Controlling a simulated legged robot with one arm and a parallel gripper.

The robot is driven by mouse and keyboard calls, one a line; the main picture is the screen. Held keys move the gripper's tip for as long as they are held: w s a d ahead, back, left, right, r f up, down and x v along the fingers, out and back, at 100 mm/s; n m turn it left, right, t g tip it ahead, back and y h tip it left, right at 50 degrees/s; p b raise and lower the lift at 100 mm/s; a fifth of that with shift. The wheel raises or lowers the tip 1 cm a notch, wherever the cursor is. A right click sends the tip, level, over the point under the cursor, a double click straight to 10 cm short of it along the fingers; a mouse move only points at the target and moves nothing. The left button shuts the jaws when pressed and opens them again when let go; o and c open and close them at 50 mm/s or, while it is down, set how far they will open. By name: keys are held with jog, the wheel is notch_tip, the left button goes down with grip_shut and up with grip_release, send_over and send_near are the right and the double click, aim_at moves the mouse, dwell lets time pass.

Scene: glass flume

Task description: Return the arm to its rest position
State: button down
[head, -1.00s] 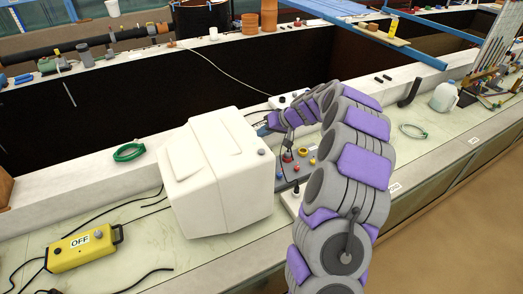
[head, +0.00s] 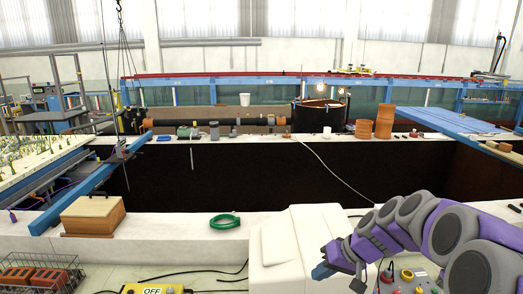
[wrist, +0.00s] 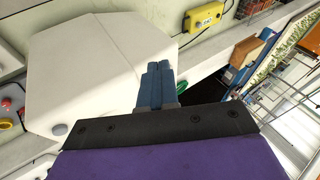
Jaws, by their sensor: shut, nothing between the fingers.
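My grey and purple arm reaches in from the right side of the head view. My gripper (head: 322,271) is at its end, with blue fingers in front of the right part of a white box-like casing (head: 285,243). In the wrist view my gripper (wrist: 159,72) shows its two blue fingers side by side, closed together with nothing held. The white casing (wrist: 95,65) fills the upper left of the wrist view, behind the fingers. I cannot tell whether the fingers touch it.
A control panel with coloured knobs (head: 407,275) lies beside the casing, partly behind my arm. A yellow OFF box (head: 152,288), a green hose coil (head: 225,221) and a wooden box (head: 93,215) are to the left. The dark flume trough (head: 240,175) runs behind the bench.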

jog(key=s+a+f+g+h+b, duration=0.1)
jog(key=s+a+f+g+b, duration=0.15)
jog(key=s, duration=0.65)
jog(key=s+a+f+g+h+b, duration=0.1)
jog(key=s+a+f+b, duration=0.15)
jog(key=s, duration=0.65)
jog(key=s+d+f+h+b, duration=0.1)
jog(key=s+f+h+b, duration=0.1)
jog(key=s, duration=0.7)
jog(key=s+d+f+g+h+b, duration=0.1)
jog(key=s+d+f+h+b, duration=0.1)
jog(key=s+f, duration=0.3)
jog(key=s+b, duration=0.1)
jog(key=s, duration=0.2)
jog(key=shift+s+d+f+m, duration=0.15)
jog(key=shift+s+d+m, duration=0.15)
jog(key=shift+s+m, duration=0.1)
jog(key=shift+w+d, duration=0.1)
